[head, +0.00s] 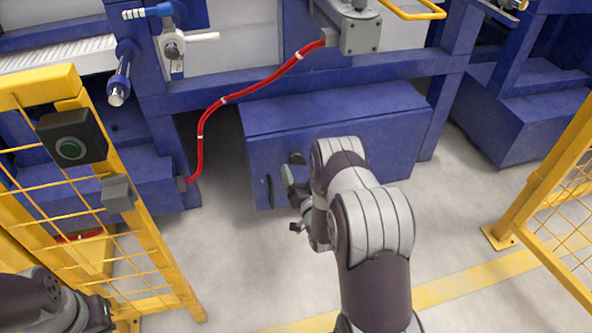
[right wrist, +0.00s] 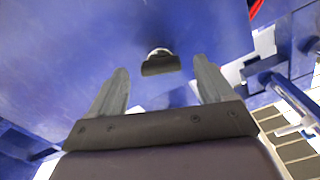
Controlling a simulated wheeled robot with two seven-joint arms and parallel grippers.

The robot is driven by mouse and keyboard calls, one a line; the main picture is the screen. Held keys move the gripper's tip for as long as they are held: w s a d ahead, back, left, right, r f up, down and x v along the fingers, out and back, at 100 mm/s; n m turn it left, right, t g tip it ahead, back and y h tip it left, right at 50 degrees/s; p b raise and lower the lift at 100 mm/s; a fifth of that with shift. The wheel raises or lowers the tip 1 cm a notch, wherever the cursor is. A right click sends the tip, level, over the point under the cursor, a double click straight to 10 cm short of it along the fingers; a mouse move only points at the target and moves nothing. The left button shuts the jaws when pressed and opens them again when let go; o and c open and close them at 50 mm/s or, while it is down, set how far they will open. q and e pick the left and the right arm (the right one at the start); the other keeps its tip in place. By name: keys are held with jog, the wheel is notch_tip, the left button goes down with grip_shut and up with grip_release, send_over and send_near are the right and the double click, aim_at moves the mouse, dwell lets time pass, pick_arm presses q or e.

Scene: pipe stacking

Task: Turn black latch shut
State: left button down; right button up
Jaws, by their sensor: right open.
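The black latch (right wrist: 160,66) shows in the right wrist view as a short dark tab on a pale round base, set on a blue panel. In the head view a small dark part (head: 297,158), which looks like the latch, is on the front of the blue box (head: 345,150), partly beside my arm. My right gripper (head: 290,200) is close to the box front. Its two grey fingers (right wrist: 162,85) are apart, with the latch ahead between them and nothing held. My left arm's dark end (head: 98,314) is at the lower left, its fingers not clear.
A dark upright part (head: 268,190) sits near the box's left edge. A red hose (head: 235,97) runs along the blue frame. Yellow mesh fences stand left (head: 130,215) and right (head: 540,180). The grey floor (head: 445,230) before the box is open.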

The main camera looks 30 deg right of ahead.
aim_at(298, 163)
jog(key=b+x, duration=0.1)
jog(key=x, duration=0.3)
jog(key=shift+f, duration=0.1)
jog(key=shift+w, duration=0.2)
jog(key=c, duration=1)
jog(key=shift+o, duration=0.2)
jog(key=shift+d+r+n, duration=0.1)
jog(key=shift+r+n, duration=0.15)
jog(key=shift+n, duration=0.25)
jog(key=shift+n+p, duration=0.5)
jog(key=shift+n, duration=0.3)
jog(key=shift+d+f+n, duration=0.1)
jog(key=shift+f+n, duration=0.05)
jog(key=shift+n, duration=0.85)
pick_arm(q)
jog(key=shift+f, duration=0.3)
